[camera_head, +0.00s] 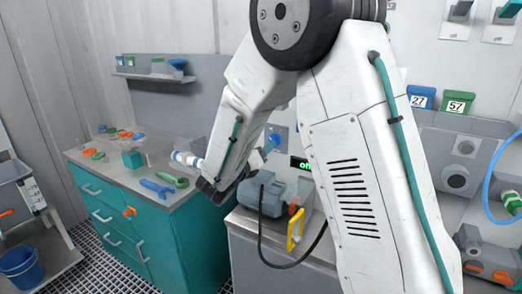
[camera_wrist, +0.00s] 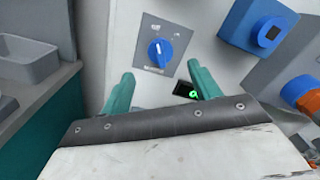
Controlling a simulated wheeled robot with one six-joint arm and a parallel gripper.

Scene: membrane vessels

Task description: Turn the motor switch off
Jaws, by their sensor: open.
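The motor switch is a blue round knob (camera_wrist: 160,51) with a white pointer line, on a grey plate (camera_wrist: 180,32) on the wall in the wrist view. Its line stands nearly upright; the plate markings are too small to read. My gripper (camera_wrist: 161,78) is open and empty, its two teal fingers apart below the knob and not visibly touching it. A small dark display (camera_wrist: 186,91) with green marks is partly behind the right finger. In the head view the display (camera_head: 300,163) shows green letters that look like "off", partly beside my arm. My arm hides much of the switch area there.
A teal workbench (camera_head: 150,235) with loose tools stands left. In the wrist view, a blue square fitting (camera_wrist: 258,25) juts out at right and a grey bin (camera_wrist: 28,58) is at left.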

